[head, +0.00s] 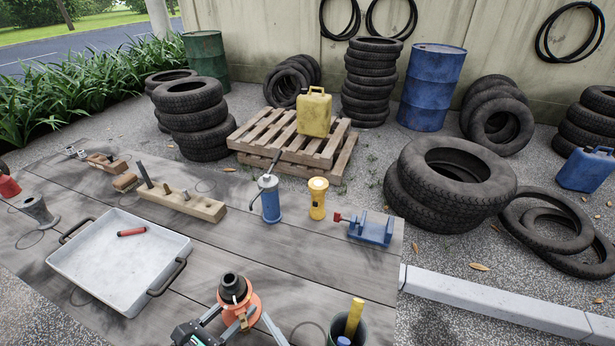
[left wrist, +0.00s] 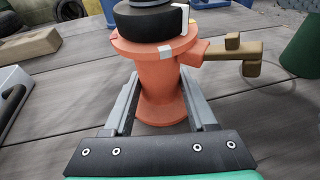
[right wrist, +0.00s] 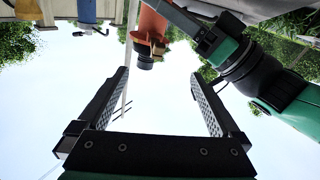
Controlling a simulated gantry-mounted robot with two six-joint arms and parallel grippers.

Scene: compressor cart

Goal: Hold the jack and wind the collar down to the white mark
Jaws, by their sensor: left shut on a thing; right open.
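The jack (head: 238,303) stands at the near edge of the table in the head view, with an orange body and a black collar (head: 233,288) on top. In the left wrist view its orange body (left wrist: 160,92) stands upright between the fingers of my left gripper (left wrist: 160,82), which is shut on it. The black collar (left wrist: 150,24) sits just above the orange flange. A white mark (left wrist: 166,50) is on the flange's rim, and a white strip is on the collar. A tan handle (left wrist: 230,55) sticks out at the right. My right gripper (right wrist: 160,80) is open and empty, apart from the jack (right wrist: 151,32).
A white tray (head: 75,265) holding a red tool lies left of the jack. A dark cup (head: 350,330) with a yellow handle stands at its right. A wooden block (head: 205,210), blue bottle (head: 270,205), yellow torch (head: 317,198) and blue vise (head: 372,228) stand behind.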

